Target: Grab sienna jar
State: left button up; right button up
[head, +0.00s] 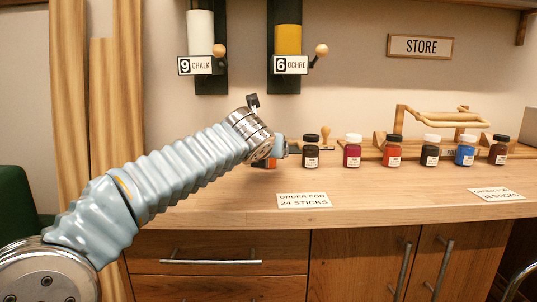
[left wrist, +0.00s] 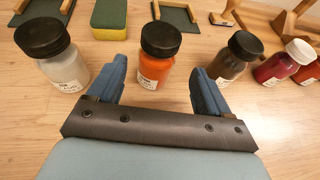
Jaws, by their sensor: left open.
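An orange-brown jar (left wrist: 155,70) with a black lid, likely the sienna jar, stands upright in the left wrist view; its label is too small to read. My left gripper (left wrist: 163,75) is open, with one blue finger on each side of this jar's lower part, and no clear contact shows. In the head view my left gripper (head: 283,149) is low over the counter at the left end of the jar row. There it hides most of the orange-brown jar (head: 267,163). My right gripper is not in view.
A pale grey jar (left wrist: 62,65) stands left of the fingers and a dark brown jar (left wrist: 230,64) close on the right. More jars, including a crimson jar (head: 352,152) and a blue jar (head: 465,152), continue rightward. A green-yellow sponge (left wrist: 110,20) lies behind. The counter front is mostly clear.

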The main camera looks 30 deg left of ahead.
pick_arm(q)
jog(key=x, duration=0.6)
jog(key=shift+w+a+f, duration=0.15)
jog(key=shift+a+f, duration=0.05)
jog(key=shift+a, duration=0.1)
jog(key=c, duration=1.1)
